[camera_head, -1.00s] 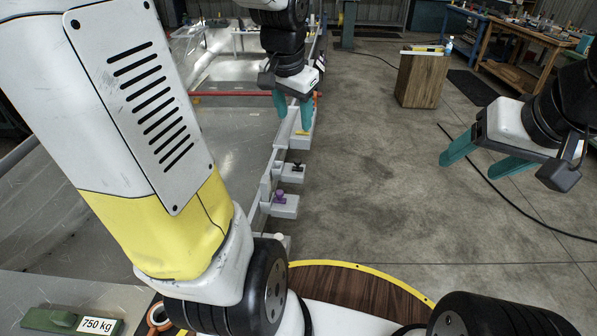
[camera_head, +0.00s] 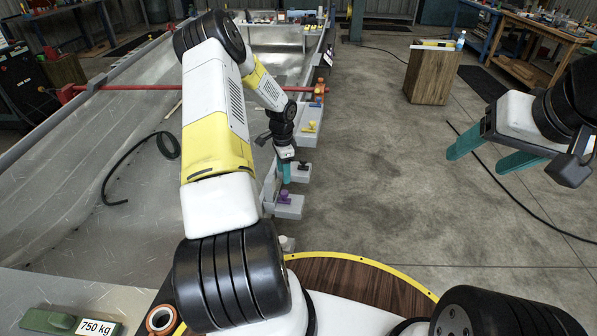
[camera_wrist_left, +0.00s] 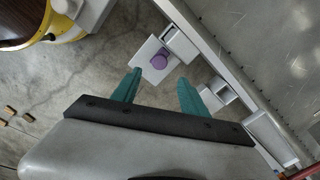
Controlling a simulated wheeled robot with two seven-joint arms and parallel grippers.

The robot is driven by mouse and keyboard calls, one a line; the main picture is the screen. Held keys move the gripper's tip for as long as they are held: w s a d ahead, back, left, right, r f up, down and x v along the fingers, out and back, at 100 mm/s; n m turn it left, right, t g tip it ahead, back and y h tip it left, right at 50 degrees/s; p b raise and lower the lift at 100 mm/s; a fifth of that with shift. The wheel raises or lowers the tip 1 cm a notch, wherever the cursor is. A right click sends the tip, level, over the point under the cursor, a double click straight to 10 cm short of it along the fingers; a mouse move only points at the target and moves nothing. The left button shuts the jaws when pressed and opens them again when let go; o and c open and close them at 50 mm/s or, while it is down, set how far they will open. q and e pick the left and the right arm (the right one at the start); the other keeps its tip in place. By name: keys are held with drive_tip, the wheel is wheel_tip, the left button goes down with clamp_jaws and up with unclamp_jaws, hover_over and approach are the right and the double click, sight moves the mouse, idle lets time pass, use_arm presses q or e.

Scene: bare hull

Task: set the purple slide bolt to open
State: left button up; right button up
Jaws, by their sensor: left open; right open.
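The purple slide bolt (camera_head: 284,196) sits on a light grey bracket (camera_head: 291,210) at the hull's right edge. In the left wrist view its round purple knob (camera_wrist_left: 159,61) shows on a pale plate, ahead of the fingertips and apart from them. My left gripper (camera_head: 286,178) points down just above and behind the purple knob in the head view. In the left wrist view its teal fingers (camera_wrist_left: 160,84) are open with nothing between them. My right gripper (camera_head: 480,157) is open and empty over the floor at the right.
A black knob (camera_head: 303,166) and a yellow knob (camera_head: 312,127) sit on similar brackets farther along the edge. A red bar (camera_head: 150,87) crosses the hull. A wooden box (camera_head: 431,77) stands on the floor, which is otherwise mostly clear nearby.

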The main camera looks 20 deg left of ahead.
sight(284, 192)
use_arm(q)
wheel_tip(284, 192, down, 9)
drive_tip(key=shift+a+f, duration=0.1)
drive_tip(key=shift+f, duration=0.1)
idle(0.3)
clamp_jaws()
drive_tip(key=shift+r, duration=0.1)
idle(1.3)
